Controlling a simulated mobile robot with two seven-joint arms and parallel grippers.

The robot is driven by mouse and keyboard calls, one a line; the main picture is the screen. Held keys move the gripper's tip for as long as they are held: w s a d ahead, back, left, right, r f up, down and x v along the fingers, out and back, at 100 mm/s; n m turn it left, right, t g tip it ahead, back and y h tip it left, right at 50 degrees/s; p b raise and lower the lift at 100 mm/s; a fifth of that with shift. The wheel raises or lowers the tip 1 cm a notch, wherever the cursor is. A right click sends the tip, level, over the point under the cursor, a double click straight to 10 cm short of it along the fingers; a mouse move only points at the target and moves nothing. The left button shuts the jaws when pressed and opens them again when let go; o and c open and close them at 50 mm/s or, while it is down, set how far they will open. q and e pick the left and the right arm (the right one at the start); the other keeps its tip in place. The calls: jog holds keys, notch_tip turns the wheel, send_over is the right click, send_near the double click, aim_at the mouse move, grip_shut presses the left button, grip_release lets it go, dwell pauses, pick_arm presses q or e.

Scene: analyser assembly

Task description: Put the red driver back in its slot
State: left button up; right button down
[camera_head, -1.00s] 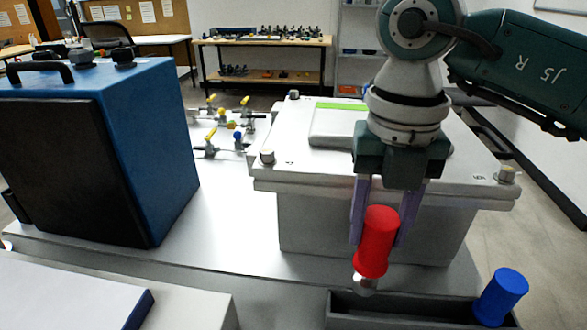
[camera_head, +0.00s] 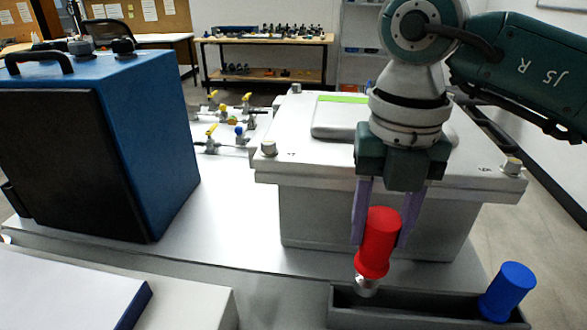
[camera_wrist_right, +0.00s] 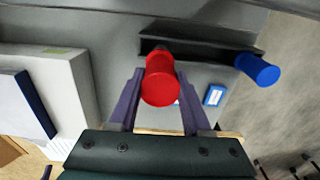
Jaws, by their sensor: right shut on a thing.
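The red driver (camera_head: 378,242) has a red cylindrical handle and a short metal end pointing down. My right gripper (camera_head: 383,235) is shut on its handle and holds it slightly tilted. The driver's metal end is at the left part of a dark grey tray (camera_head: 430,308); I cannot tell whether it is inside the slot or just above it. In the right wrist view the red driver (camera_wrist_right: 160,80) is between the purple fingers (camera_wrist_right: 158,105), over the tray's left end. My left gripper is not in view.
A blue-handled driver (camera_head: 508,292) stands tilted at the tray's right end. A white lidded box (camera_head: 370,225) stands behind the gripper. A blue and black case (camera_head: 150,140) stands at left. A white block (camera_head: 70,290) lies front left. Bare bench lies between them.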

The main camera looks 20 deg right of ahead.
aim_at(370, 268)
jog(key=shift+f+b, duration=0.45)
jog(key=shift+f, duration=0.2)
dwell(0.5)
jog(key=shift+f+b, duration=1.4)
jog(key=shift+f, duration=0.4)
jog(key=shift+f+b, duration=1.05)
jog(key=shift+f, duration=0.3)
jog(key=shift+c, duration=2.2)
grip_release()
jog(key=shift+o, duration=0.4)
jog(key=o, duration=0.4)
jog(key=shift+c, duration=0.2)
